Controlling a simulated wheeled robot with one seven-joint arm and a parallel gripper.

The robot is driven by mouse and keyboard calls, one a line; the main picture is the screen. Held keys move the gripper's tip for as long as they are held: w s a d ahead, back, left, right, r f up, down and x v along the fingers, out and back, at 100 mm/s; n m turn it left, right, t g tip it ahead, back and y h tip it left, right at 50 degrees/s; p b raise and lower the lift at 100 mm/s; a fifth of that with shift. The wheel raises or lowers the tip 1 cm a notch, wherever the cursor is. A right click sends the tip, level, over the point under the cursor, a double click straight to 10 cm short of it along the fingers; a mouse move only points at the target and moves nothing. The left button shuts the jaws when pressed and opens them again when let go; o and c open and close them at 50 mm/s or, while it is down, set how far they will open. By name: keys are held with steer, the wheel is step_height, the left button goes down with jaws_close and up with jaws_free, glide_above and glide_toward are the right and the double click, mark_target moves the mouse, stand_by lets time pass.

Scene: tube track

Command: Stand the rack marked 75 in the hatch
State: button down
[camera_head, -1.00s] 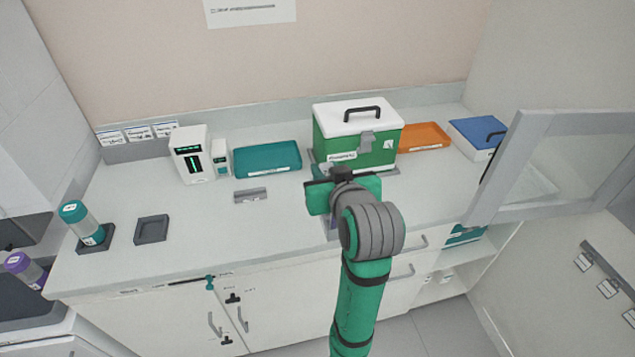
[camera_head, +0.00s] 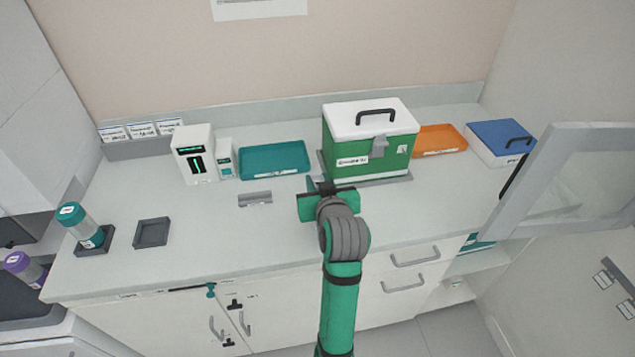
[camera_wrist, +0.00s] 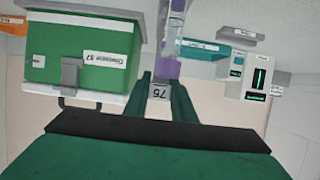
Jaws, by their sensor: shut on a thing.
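My gripper (camera_head: 322,192) is over the counter, in front of the green box, in the head view.
A green box with a white lid (camera_head: 368,150) stands just behind my gripper. A teal tray (camera_head: 275,160), a white device (camera_head: 195,155) and an orange tray (camera_head: 440,140) line the back. A blue-lidded box (camera_head: 500,142) is at right.

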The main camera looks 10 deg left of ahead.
steer(key=shift+s+f, duration=0.1)
steer(key=shift+f, duration=0.25)
steer(key=c, duration=1.5)
jaws_free()
steer(key=shift+f, duration=0.15)
